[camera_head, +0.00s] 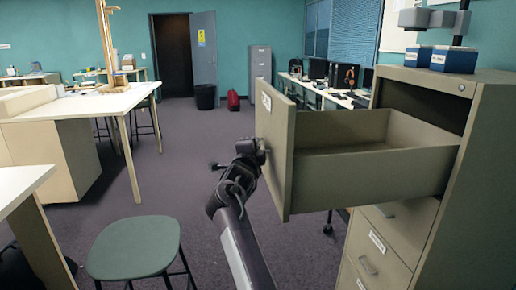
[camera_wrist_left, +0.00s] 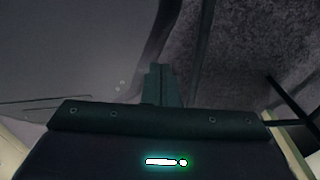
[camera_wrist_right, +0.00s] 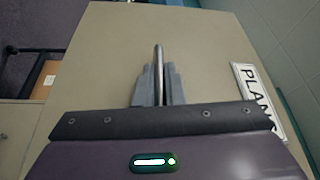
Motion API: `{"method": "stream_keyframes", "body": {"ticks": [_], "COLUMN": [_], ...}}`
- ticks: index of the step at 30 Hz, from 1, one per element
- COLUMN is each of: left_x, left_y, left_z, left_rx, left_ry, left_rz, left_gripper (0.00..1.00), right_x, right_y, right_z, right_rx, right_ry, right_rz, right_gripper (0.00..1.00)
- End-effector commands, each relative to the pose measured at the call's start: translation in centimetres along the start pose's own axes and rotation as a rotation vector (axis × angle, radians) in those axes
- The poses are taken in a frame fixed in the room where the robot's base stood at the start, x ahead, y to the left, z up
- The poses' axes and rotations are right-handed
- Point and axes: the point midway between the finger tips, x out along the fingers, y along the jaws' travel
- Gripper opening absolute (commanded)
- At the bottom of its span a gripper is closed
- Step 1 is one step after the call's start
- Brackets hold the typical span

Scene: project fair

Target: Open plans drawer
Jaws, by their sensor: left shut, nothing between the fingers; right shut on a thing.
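The plans drawer (camera_head: 370,178) is the top drawer of a beige filing cabinet (camera_head: 470,180) at the right of the head view. It stands pulled far out, and the part of its inside that I can see looks empty. My right gripper (camera_head: 258,150) is at the outer face of the drawer front. In the right wrist view its fingers (camera_wrist_right: 157,88) are shut on the thin upright drawer handle (camera_wrist_right: 158,56), beside a white label (camera_wrist_right: 258,100) that reads PLANS. My left gripper (camera_wrist_left: 161,75) shows only in its own wrist view, shut and empty.
Two lower drawers (camera_head: 399,222) of the cabinet are closed. Blue boxes (camera_head: 454,60) stand on top of it. A green stool (camera_head: 135,245) and a white table (camera_head: 90,103) are to the left. Open carpet (camera_head: 190,145) lies between them and the drawer.

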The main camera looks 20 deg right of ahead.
Motion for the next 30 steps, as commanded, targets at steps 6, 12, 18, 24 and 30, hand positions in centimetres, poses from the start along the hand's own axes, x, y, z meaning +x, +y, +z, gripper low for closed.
{"method": "stream_keyframes", "body": {"ticks": [6,12,18,24,30], "left_x": [0.0,0.0,0.0,0.1,0.5], "left_y": [-0.1,-0.3,-0.5,-0.5,-0.5], "left_z": [1.0,1.3,1.3,1.3,1.3], "left_rx": [0.000,-0.001,-0.002,-0.002,-0.002], "left_ry": [-0.014,-0.019,-0.019,-0.019,-0.019], "left_rz": [-0.001,-0.004,-0.006,-0.006,-0.006], "left_gripper": [0.00,0.00,0.00,0.00,0.00], "right_x": [0.1,0.1,0.0,0.1,0.4], "right_y": [-0.3,-0.3,-0.1,-0.8,-4.7], "right_z": [-0.2,-0.1,-0.1,-0.2,-0.9], "right_rx": [0.002,0.001,0.001,0.003,0.006], "right_ry": [0.003,0.003,0.002,0.002,0.003], "right_rz": [-0.006,-0.005,-0.003,-0.003,-0.011], "right_gripper": [0.00,0.30,0.31,0.31,0.31]}}
